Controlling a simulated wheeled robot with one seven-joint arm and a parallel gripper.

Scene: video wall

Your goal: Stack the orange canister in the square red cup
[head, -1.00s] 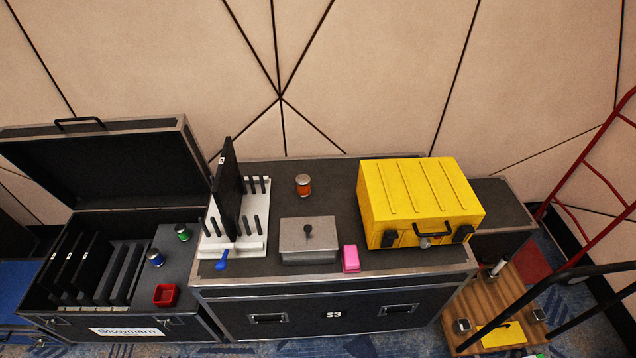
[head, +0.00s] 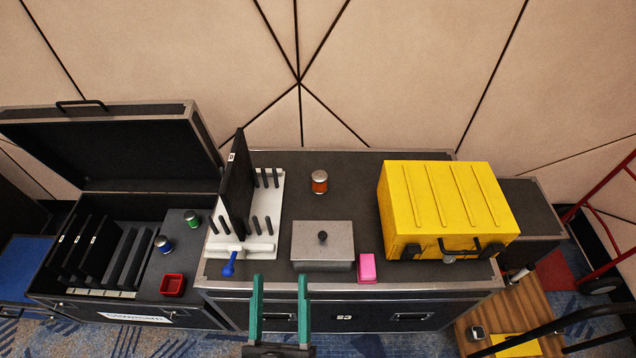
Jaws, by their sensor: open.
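The orange canister (head: 320,182) has a silver lid and stands upright on the dark top of the middle case, behind a grey lidded box. The square red cup (head: 173,285) sits on the grey ledge of the open case at left, near its front edge. It looks empty. My gripper (head: 279,282) shows at the bottom centre with two green fingers wide apart. It is open and empty, in front of the middle case, apart from both the canister and the cup.
A grey box (head: 322,244), pink block (head: 367,267) and yellow case (head: 445,212) share the middle case top. A white rack (head: 262,215) with a black panel stands left of the canister. Blue (head: 164,244) and green (head: 192,218) canisters stand behind the cup.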

